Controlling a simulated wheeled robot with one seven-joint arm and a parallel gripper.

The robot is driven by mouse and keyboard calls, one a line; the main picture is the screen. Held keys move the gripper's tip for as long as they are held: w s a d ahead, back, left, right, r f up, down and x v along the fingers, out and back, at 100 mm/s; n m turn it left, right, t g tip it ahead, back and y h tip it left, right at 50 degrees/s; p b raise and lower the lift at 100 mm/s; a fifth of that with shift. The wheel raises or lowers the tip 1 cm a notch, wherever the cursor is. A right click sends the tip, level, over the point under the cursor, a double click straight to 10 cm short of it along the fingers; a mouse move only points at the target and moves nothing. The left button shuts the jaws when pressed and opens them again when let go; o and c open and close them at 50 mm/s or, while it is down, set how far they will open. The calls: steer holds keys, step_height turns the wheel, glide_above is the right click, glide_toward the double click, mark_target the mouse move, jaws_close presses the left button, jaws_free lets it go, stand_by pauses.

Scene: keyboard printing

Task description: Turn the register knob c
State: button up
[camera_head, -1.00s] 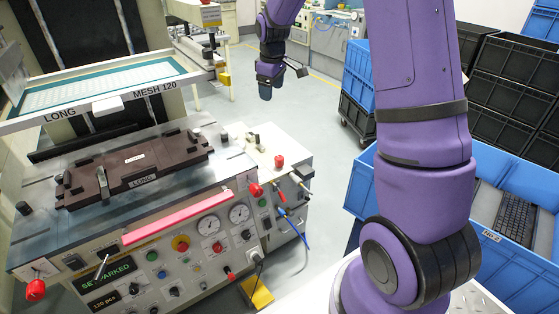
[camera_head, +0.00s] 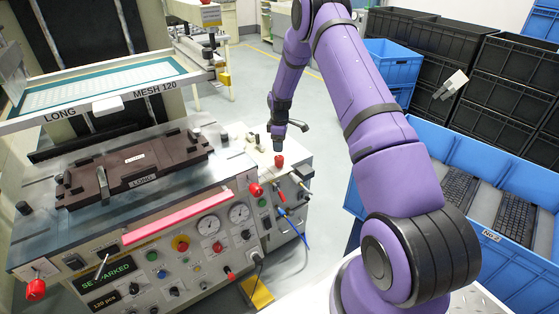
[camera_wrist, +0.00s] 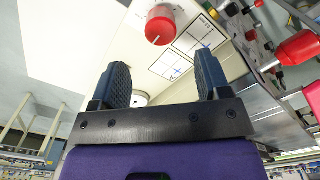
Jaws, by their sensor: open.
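My gripper (camera_head: 278,139) hangs fingers-down above the white side cabinet, right of the press. In the head view it is just above a red knob (camera_head: 279,161) on the cabinet top. In the wrist view my gripper (camera_wrist: 165,72) is open, with nothing between its dark fingers. A red round knob (camera_wrist: 160,24) with a thin pointer lies beyond the fingertips there, apart from them. Another red knob (camera_head: 256,190) sits at the press's right front corner, and one more (camera_head: 35,290) at the left front. I cannot read a letter "c" on any knob.
The press bed holds a brown LONG fixture (camera_head: 135,168). A pink bar (camera_head: 178,217) runs along its front, above gauges and buttons. In the wrist view, a printed panel with blue crosses (camera_wrist: 188,55) lies beside the knob. Blue crates (camera_head: 480,150) with keyboards stand right.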

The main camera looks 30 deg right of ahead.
mark_target(279, 157)
step_height(279, 157, down, 9)
steer(key=shift+f, duration=0.1)
stand_by(0.3)
steer(key=c, duration=0.9)
